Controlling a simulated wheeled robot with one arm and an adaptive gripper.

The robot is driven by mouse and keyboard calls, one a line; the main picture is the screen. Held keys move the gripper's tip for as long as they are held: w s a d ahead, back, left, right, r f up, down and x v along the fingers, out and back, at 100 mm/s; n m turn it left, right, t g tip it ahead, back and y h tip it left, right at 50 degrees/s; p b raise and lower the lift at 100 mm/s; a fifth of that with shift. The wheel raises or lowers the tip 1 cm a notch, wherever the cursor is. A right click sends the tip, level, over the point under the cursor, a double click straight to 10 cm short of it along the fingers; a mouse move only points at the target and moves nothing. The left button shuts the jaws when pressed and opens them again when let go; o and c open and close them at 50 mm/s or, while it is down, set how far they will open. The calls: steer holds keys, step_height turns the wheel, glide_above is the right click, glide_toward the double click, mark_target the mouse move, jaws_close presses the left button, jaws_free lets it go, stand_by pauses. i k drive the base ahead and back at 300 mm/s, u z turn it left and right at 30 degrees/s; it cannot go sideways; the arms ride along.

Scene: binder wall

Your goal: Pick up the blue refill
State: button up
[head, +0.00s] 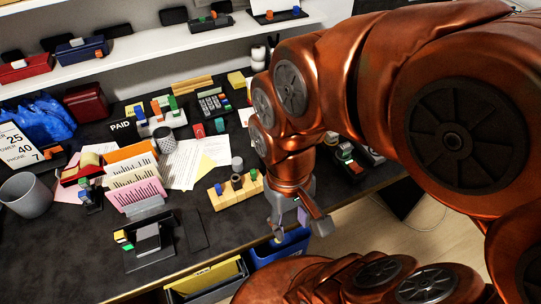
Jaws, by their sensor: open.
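I cannot tell for sure which item is the blue refill. A small blue piece (219,188) stands upright at the left end of a yellow wooden block (236,192), beside a dark piece and a green piece. Other small blue pieces show near the left of the desk (86,183) and by the back organiser (138,112). My gripper (298,228) is open and points down, right of the wooden block and over the desk's front edge, apart from the blue pieces. A small purple patch shows between its fingers; I cannot tell what it is.
A black holder (148,240), a letter rack (140,190) and a grey cup (26,195) stand to the left. Papers (184,165) lie behind the block.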

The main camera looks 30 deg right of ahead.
mark_target(218, 189)
steer(key=z, duration=2.15)
steer(key=k, duration=2.1)
steer(key=u, duration=1.6)
steer(key=i, duration=0.5)
steer(key=u, duration=0.15)
